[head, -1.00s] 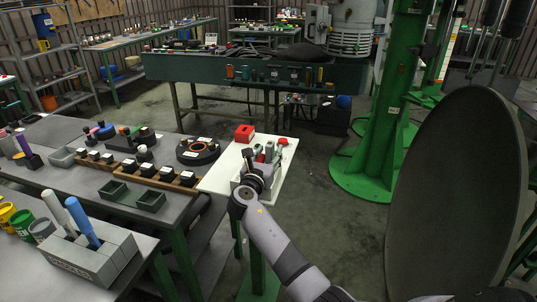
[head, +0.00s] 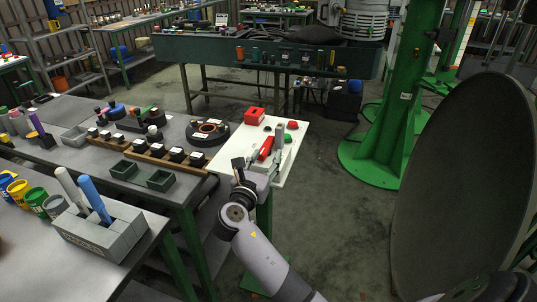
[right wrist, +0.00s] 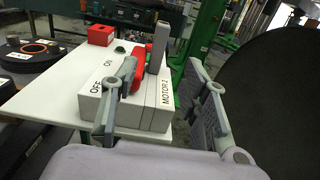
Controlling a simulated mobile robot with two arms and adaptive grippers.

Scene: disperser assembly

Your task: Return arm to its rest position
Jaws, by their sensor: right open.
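The white and grey switch box (right wrist: 150,108), marked OFF, ON and MOTOR 2, sits on a small white-topped table (head: 292,172). A red lever (head: 265,149) lies along it, and it also shows in the right wrist view (right wrist: 139,66). A grey upright plate (right wrist: 158,46) stands beside the lever. My right gripper (head: 250,172) is at the near edge of this table, in front of the box. In the right wrist view the gripper (right wrist: 160,70) has its fingers spread, with nothing held. The left finger overlaps the box's left part; contact cannot be told. My left gripper is not in view.
A red box (head: 255,116) and a green button (right wrist: 120,50) are on the white tabletop. A workbench with a black disc (head: 207,132) adjoins on the left. A green column (head: 392,110) and a large dark round panel (head: 460,190) stand to the right, with open floor between.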

